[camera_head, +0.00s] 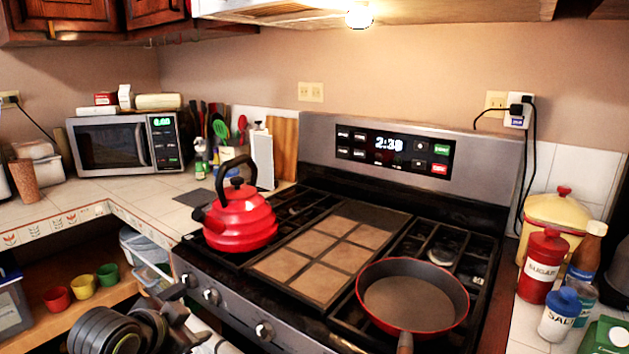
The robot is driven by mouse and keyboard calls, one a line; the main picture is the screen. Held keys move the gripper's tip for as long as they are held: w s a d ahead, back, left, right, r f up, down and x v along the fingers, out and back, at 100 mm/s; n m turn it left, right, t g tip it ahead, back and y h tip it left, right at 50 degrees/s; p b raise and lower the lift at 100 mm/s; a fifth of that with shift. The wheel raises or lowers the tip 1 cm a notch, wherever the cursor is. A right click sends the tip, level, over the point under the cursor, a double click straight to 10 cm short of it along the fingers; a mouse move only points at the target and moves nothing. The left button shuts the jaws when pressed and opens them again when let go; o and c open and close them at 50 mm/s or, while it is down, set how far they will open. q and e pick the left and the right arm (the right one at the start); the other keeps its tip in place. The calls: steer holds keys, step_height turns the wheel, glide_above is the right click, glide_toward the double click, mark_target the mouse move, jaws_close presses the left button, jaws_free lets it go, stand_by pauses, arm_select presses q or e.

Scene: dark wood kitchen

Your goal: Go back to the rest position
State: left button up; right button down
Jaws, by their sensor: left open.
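My left gripper (190,316) is at the bottom left, in front of the stove's front panel. Its dark fingers are apart and I see nothing between them. My dark wrist shows just left of it, and the rest of the arm is cut off by the bottom edge. My right gripper is out of the picture.
The stove (225,286) carries a red kettle (240,220) at the left and a red-rimmed pan (410,296) at the front right. Small cups (83,287) stand on a low shelf at left. Sugar (542,268) and salt (560,314) containers stand at right.

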arm_select(q)
steer(key=s+a+f+n+g+y, duration=0.1)
steer(key=s+a+f+n+g, duration=0.15)
steer(key=s+f, duration=0.5)
steer(key=s+a+f+n+g+y, duration=0.1)
steer(key=s+a+f+n, duration=0.15)
steer(key=s+f, duration=0.55)
steer(key=s+a+f+n+g+y, duration=0.1)
steer(key=s+f+n, duration=0.15)
steer(key=s, duration=0.55)
steer(key=s+a+f+n+g+y, duration=0.1)
steer(key=s+a+f+n+g, duration=0.1)
steer(key=s+f, duration=0.35)
steer(key=s+a+f+p, duration=0.1)
steer(key=s+f+p, duration=0.1)
steer(key=f, duration=0.9)
steer(key=s+a+f+p, duration=0.1)
steer(key=f+p, duration=0.1)
steer(key=f, duration=0.8)
steer(key=s+d+f+g+p, duration=0.1)
steer(key=s+f+g+p, duration=0.1)
steer(key=s+f, duration=1)
steer(key=shift+s+d+h, duration=0.3)
steer(key=shift+s+d, duration=0.1)
steer(key=shift+s, duration=0.8)
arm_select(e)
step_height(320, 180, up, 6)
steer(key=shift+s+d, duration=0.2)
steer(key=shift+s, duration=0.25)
